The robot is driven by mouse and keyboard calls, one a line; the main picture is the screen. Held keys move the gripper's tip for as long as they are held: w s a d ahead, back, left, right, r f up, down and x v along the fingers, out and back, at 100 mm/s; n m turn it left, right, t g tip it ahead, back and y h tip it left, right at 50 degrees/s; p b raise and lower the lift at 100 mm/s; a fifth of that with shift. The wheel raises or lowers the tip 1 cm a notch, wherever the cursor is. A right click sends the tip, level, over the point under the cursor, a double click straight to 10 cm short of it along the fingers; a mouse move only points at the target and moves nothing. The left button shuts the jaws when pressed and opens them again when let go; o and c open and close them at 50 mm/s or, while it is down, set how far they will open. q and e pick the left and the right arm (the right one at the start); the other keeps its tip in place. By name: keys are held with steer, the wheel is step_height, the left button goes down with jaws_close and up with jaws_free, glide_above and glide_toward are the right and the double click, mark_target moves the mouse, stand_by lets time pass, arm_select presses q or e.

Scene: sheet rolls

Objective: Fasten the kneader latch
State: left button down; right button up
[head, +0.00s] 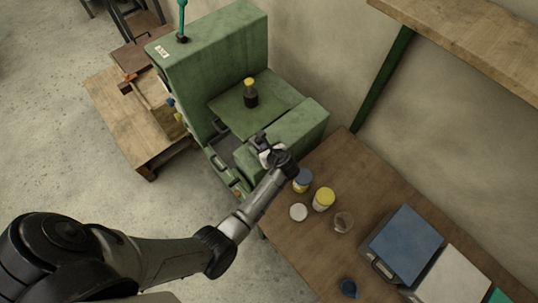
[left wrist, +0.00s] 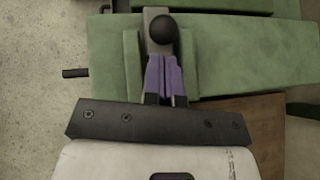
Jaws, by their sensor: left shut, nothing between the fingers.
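The green kneader (head: 225,50) stands at the upper middle of the head view. Its latch, a grey plate with a black ball knob (left wrist: 163,34), sits on the green housing (left wrist: 240,50) in the left wrist view. My left gripper (head: 262,146) is over the kneader's front right block in the head view. In the left wrist view its purple fingers (left wrist: 165,72) are shut and empty, their tips just below the ball knob. I cannot tell whether the tips touch the knob or latch. My right gripper is not in view.
A dark bottle with a yellow cap (head: 250,93) stands on the kneader's flat green top. Jars, including a yellow-lidded one (head: 323,199), stand on the wooden table (head: 295,245) near my arm. A wooden shelf (head: 480,45) overhangs at upper right.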

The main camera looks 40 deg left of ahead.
mark_target(256, 140)
arm_select(q)
steer(key=shift+b+x, duration=0.55)
steer(key=shift+x, duration=0.3)
steer(key=shift+a, duration=0.35)
steer(key=a+p, duration=0.1)
steer(key=a, duration=0.2)
steer(key=shift+w+a+r+p, duration=0.1)
steer(key=shift+w+a+p, duration=0.25)
steer(key=shift+a+p, duration=0.05)
steer(key=shift+s, duration=0.1)
steer(key=shift+d+r+p, duration=0.2)
steer(key=shift+p, duration=0.2)
steer(key=p+v, duration=0.8)
steer(key=v, duration=0.1)
steer(key=shift+d, duration=0.3)
